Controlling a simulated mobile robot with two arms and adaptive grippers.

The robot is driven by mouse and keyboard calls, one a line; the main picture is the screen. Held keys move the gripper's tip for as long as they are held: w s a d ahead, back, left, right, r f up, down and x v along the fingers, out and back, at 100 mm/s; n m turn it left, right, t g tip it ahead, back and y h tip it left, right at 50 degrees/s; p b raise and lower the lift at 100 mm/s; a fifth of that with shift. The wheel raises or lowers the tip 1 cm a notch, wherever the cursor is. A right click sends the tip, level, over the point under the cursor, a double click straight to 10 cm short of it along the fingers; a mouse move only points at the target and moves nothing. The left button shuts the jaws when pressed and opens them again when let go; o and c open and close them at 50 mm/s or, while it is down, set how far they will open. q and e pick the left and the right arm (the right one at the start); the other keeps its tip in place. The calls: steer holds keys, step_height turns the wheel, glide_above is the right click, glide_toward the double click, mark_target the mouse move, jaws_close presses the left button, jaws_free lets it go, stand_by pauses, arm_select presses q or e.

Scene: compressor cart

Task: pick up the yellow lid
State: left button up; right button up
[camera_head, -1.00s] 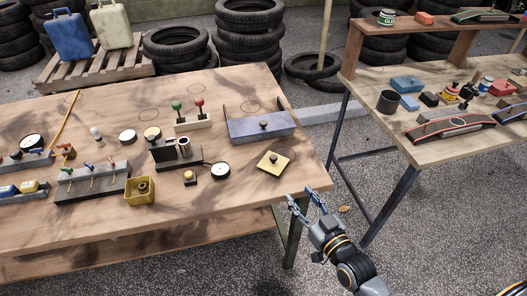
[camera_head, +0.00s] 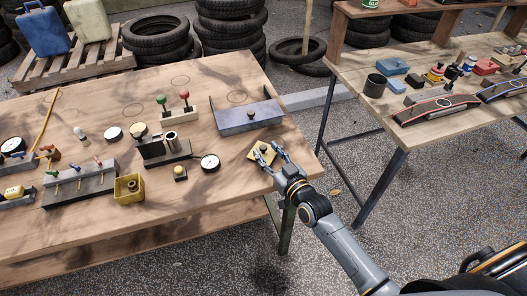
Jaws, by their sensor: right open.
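The yellow lid (camera_head: 256,156) is a flat square plate with a dark knob, lying on the wooden table (camera_head: 215,222) near its right edge. My right gripper (camera_head: 266,153) is open, with its fingers over the lid's right part and partly covering it. I cannot tell whether the fingers touch the lid. My left gripper is not in view.
A round gauge (camera_head: 210,162) and a yellow box (camera_head: 129,188) lie to the left. A second table (camera_head: 415,131) with tools stands to the right, past a gap.

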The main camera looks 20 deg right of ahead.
mark_target(263, 146)
steer(key=x, duration=0.3)
steer(key=shift+w, duration=0.1)
jaws_close()
steer(key=shift+w+r, duration=0.1)
stand_by(0.3)
